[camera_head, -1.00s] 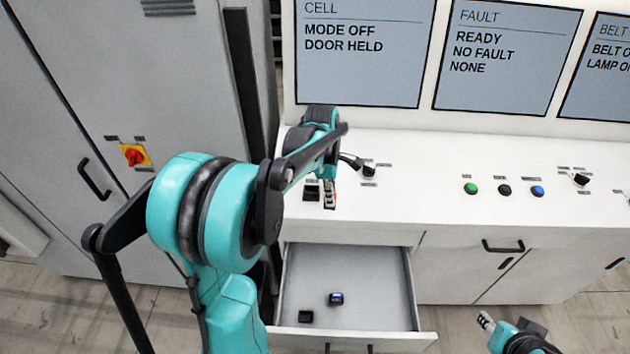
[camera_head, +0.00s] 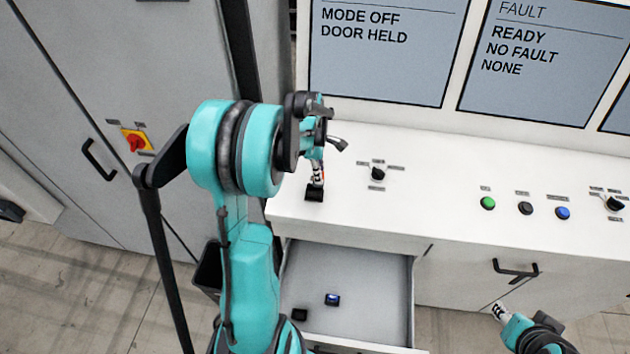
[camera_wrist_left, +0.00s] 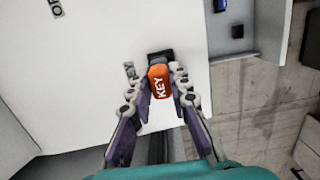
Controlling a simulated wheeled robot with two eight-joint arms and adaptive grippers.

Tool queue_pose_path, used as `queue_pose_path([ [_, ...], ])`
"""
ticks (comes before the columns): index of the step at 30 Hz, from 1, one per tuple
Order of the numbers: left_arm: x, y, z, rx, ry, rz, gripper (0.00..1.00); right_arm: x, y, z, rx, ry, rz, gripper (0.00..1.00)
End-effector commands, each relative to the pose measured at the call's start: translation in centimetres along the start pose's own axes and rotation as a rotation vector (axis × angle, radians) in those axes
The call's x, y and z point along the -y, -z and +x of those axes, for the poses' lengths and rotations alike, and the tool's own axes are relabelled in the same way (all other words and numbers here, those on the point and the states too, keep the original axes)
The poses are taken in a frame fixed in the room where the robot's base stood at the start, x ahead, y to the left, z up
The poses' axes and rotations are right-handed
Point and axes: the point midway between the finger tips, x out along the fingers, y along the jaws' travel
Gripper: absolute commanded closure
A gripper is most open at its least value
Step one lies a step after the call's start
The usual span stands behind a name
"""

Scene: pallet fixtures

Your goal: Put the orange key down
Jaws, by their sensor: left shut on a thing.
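My left gripper (camera_head: 317,180) is at the left end of the white console top (camera_head: 425,185). A small black block (camera_wrist_left: 160,56) lies just beyond the key's far end. The head view shows this black block (camera_head: 314,194) directly below the fingertips. I cannot tell whether the key touches the block or enters it. My right gripper (camera_head: 499,312) is low at the right, away from the console; its jaw state is unclear.
An open drawer (camera_head: 375,285) below the console holds a blue item (camera_head: 332,299) and a black item (camera_head: 300,314). A black selector knob (camera_head: 377,173) and green (camera_head: 488,203), black and blue buttons stand to the right. A grey cabinet (camera_head: 75,90) stands at the left.

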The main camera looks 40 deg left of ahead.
Motion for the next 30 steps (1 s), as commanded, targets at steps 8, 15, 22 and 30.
queue_pose_path([
  [8, -0.3, 1.7, 2.0, 0.0, 0.001, 0.001, 1.0, 0.0, 0.1, -0.1, 0.0, 0.0, 0.0, 0.61],
  [15, -0.2, 2.0, 4.7, 0.0, 0.001, 0.001, 1.0, 0.0, 0.1, -0.2, 0.0, 0.0, 0.0, 0.61],
  [22, -0.2, 2.0, 4.7, 0.0, 0.001, 0.001, 1.0, 0.0, 0.1, -0.2, 0.0, 0.0, 0.0, 0.61],
  [30, -0.2, 2.0, 5.0, 0.0, 0.001, 0.001, 0.61, 0.0, -0.1, 0.1, 0.0, 0.0, 0.0, 0.61],
])
